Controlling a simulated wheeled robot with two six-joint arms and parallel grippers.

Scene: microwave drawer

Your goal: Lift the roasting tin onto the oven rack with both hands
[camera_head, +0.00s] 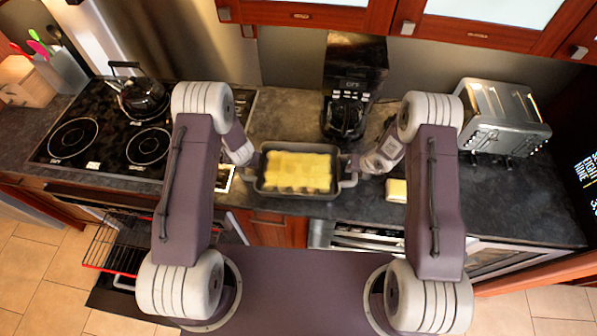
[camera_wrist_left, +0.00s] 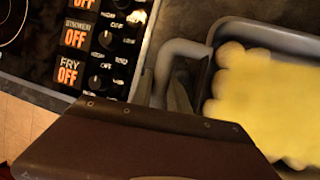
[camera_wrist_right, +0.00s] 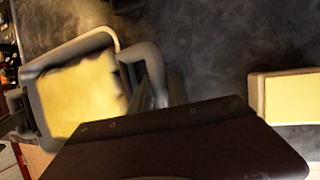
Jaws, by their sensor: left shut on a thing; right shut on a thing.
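The roasting tin (camera_head: 297,194) is a dark grey rectangular pan full of yellow food, with a loop handle at each end. In the head view it is over the front of the counter, between my two grippers. My left gripper (camera_head: 246,166) is shut on its left handle, which shows in the left wrist view (camera_wrist_left: 165,65). My right gripper (camera_head: 358,168) is shut on its right handle, which shows in the right wrist view (camera_wrist_right: 150,62). The oven rack (camera_head: 112,243) is a wire shelf with a red front edge, pulled out below the cooktop at the lower left.
A black cooktop (camera_head: 100,135) with a kettle (camera_head: 143,97) is at the left. A coffee maker (camera_head: 350,85) stands behind the tin, and a toaster (camera_head: 503,115) is at the right. A small yellow block (camera_head: 396,191) lies right of the tin. The right counter is mostly clear.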

